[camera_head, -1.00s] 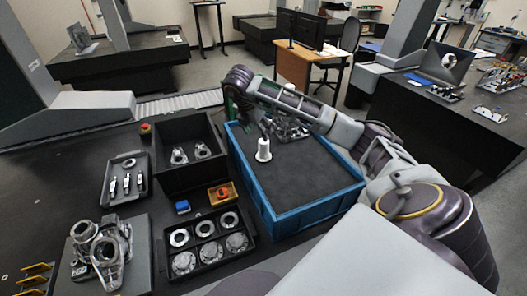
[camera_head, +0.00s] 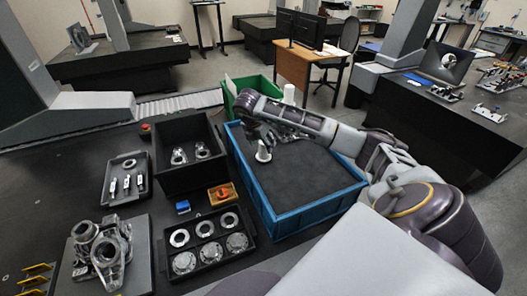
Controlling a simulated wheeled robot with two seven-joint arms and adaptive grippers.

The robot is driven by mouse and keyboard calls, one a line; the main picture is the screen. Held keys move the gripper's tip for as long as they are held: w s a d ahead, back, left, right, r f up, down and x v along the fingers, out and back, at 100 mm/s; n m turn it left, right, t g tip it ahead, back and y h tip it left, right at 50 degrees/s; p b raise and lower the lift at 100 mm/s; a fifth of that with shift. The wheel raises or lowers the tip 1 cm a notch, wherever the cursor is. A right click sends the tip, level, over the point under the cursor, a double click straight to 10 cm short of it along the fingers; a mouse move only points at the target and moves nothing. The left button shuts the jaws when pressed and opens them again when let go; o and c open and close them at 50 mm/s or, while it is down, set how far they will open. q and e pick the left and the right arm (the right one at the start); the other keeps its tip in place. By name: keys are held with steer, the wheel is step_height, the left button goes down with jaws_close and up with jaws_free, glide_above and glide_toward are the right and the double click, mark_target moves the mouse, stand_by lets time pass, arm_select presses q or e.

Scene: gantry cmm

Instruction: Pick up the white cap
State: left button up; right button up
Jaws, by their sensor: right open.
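The white cap (camera_head: 263,154) stands upright on the dark floor of the blue crate (camera_head: 318,205), towards its left side. My right gripper (camera_head: 260,142) reaches in from the right and is low, right over the cap, with its open fingers around or just beside the cap's top. The gripper covers the cap's upper part, and I cannot tell whether the fingers touch it. My left gripper is not in view.
A white cylinder (camera_head: 289,94) shows behind my right arm, near a green bin (camera_head: 246,84). A metal part (camera_head: 287,136) sits in the crate, partly hidden. Black trays with metal parts stand left of the crate. The crate's front floor is clear.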

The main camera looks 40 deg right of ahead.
steer(key=shift+f, duration=0.15)
steer(key=shift+d+p+x, duration=0.1)
steer(key=shift+p+x, duration=0.15)
steer(key=shift+x, duration=1.05)
steer(key=shift+d+p+x, duration=0.15)
steer(key=shift+p+x, duration=0.1)
steer(key=shift+x, duration=1.05)
steer(key=shift+w, duration=0.1)
steer(key=c, duration=0.9)
